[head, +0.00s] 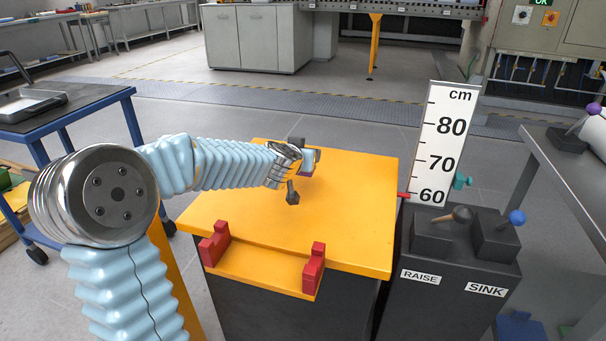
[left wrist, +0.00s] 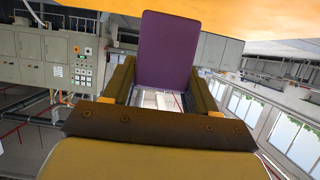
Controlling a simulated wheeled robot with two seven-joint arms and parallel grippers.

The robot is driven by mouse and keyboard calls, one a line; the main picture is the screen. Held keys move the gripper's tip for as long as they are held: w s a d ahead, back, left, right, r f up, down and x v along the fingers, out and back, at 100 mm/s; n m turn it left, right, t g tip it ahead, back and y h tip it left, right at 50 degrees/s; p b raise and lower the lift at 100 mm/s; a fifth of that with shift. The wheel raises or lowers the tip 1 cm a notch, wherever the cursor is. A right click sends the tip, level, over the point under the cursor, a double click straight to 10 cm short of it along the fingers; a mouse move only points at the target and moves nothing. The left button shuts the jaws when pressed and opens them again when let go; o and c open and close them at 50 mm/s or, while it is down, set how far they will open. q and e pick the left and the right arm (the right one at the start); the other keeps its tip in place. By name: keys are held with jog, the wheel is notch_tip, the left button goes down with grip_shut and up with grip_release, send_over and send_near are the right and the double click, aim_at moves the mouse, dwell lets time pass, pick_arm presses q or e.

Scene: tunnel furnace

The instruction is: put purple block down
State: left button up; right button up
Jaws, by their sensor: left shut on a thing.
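My left gripper (head: 308,158) reaches in from the left, low over the orange tabletop (head: 350,210). In the left wrist view it is shut on the purple block (left wrist: 167,48), which sits between its two dark fingers. In the head view only a small purple part of the block (head: 307,174) shows beside the gripper; the rest is hidden. In the wrist view the block's far end meets the edge of the orange surface (left wrist: 235,12); I cannot tell whether they touch. My right gripper is not in view.
Two red brackets (head: 215,243) stand at the table's front edge. To the right are a centimetre scale (head: 443,140) with a red pointer at about 60 and a dark box with RAISE and SINK levers (head: 455,216). The tabletop's right part is clear.

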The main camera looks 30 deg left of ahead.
pick_arm(q)
jog(key=f+b, duration=0.3)
jog(key=f, duration=0.1)
jog(key=shift+w+a, duration=0.25)
jog(key=shift+a, duration=0.1)
jog(key=shift+f, duration=0.1)
jog(key=shift+r, duration=0.2)
jog(key=shift+f, duration=0.25)
jog(key=o, duration=1.1)
jog(key=shift+r, duration=0.1)
